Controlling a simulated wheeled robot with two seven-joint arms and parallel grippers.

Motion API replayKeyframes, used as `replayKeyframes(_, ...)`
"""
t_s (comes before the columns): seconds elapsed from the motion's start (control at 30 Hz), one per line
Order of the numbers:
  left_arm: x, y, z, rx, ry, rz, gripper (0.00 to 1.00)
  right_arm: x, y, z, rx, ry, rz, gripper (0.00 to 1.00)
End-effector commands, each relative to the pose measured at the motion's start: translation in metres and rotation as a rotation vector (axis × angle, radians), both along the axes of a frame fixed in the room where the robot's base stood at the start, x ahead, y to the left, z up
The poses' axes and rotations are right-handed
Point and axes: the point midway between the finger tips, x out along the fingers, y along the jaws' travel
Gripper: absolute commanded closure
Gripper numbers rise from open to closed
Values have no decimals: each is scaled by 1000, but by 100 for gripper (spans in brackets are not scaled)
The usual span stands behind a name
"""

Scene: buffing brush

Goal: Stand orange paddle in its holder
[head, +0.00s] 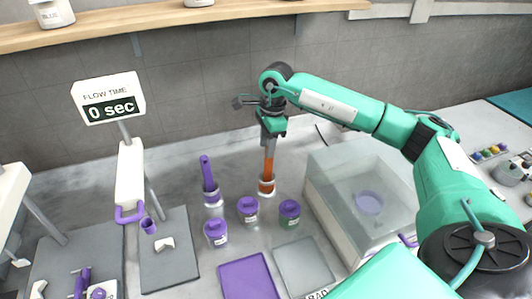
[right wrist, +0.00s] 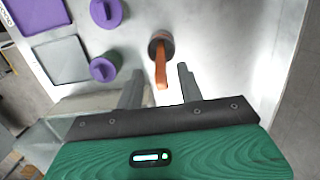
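The orange paddle (head: 269,160) stands about upright in a small round holder (head: 266,187) on the grey bench in the head view. My right gripper (head: 271,128) is directly above it, pointing down. In the right wrist view the orange paddle (right wrist: 161,68) rises from its dark round holder (right wrist: 152,37), with its top end between the fingertips. The fingers of my right gripper (right wrist: 160,70) are apart, with visible gaps beside the paddle. My left gripper is not in view.
A purple paddle (head: 206,172) stands in a holder to the left. A clear box (head: 365,185) is close on the right. A flow-time display (head: 108,98) stands at left; a wooden shelf (head: 160,18) runs above.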

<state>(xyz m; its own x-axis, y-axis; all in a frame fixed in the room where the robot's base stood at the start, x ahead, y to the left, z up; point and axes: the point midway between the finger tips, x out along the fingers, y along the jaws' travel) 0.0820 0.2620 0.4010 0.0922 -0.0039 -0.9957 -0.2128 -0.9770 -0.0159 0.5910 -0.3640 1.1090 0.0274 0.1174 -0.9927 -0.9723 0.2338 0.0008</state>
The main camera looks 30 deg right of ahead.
Motion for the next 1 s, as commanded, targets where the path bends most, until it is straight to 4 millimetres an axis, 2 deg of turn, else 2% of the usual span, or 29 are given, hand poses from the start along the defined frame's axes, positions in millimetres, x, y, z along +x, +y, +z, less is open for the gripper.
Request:
replayKeyframes(0.1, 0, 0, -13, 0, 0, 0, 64, 0, -4, 26, 1, -6, 0, 62)
replayKeyframes(0.3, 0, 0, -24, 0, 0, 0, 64, -1, -8, 70, 1, -5, 0, 62)
replayKeyframes(0.5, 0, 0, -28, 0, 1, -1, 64, -2, -11, 97, 1, -2, 0, 62)
replayKeyframes(0.7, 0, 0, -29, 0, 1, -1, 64, -3, -13, 106, 0, 1, 0, 62)
replayKeyframes(1.0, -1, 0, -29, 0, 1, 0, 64, -3, -13, 106, 0, 0, 0, 62)
